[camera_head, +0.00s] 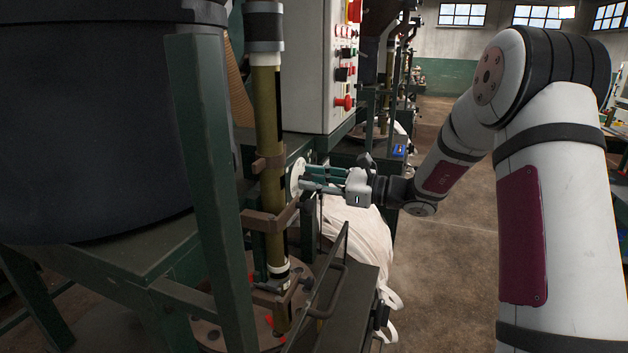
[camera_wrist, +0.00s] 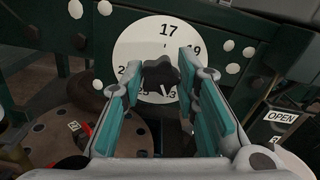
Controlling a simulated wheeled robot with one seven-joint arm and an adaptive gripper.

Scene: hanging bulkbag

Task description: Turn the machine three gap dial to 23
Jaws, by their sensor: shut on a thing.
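The gap dial is a round white disc with black numbers (camera_wrist: 140,45), facing the wrist camera. It reads 17 at the top and 19 at the upper right; the left and lower numbers are partly hidden by my fingers and the knob. A dark lobed knob (camera_wrist: 160,73) sits at its middle. My gripper (camera_wrist: 163,82) is shut on the knob, with one teal-padded finger on each side.
A brass-coloured vertical tube (camera_head: 267,130) stands just left of the dial. A control box with buttons (camera_head: 312,70) is above. A white bulk bag (camera_head: 358,235) hangs below my gripper. An OPEN label (camera_wrist: 281,116) is at the right in the wrist view. Floor at right is clear.

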